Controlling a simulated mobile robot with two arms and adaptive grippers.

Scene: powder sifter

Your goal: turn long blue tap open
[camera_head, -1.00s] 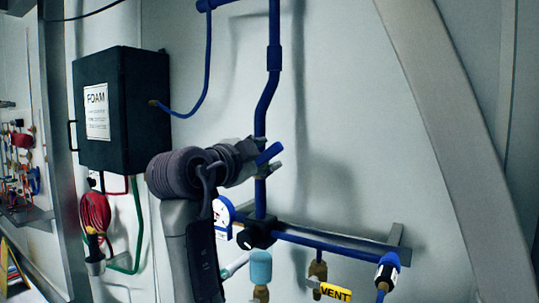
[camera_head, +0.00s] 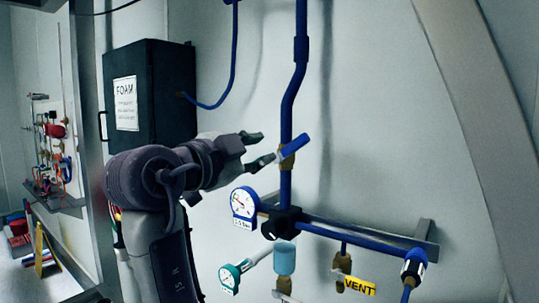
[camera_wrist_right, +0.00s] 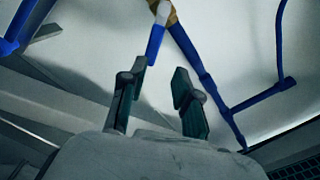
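The long blue tap handle (camera_head: 295,146) sits on a brass valve (camera_head: 287,161) on the vertical blue pipe (camera_head: 287,110), tilted up to the right. My right gripper (camera_head: 264,148) is open and empty, left of the handle and apart from it. In the right wrist view the handle (camera_wrist_right: 155,43) points down from the brass valve (camera_wrist_right: 173,15), its end close to the left finger's tip. The open right gripper (camera_wrist_right: 160,78) has a clear gap between its fingers. My left gripper is not in view.
A black box (camera_head: 150,95) hangs on the wall at left. Below the tap are a pressure gauge (camera_head: 243,202), a black fitting (camera_head: 281,223), a horizontal blue pipe (camera_head: 350,238) and a yellow VENT tag (camera_head: 359,286). The wall right of the tap is clear.

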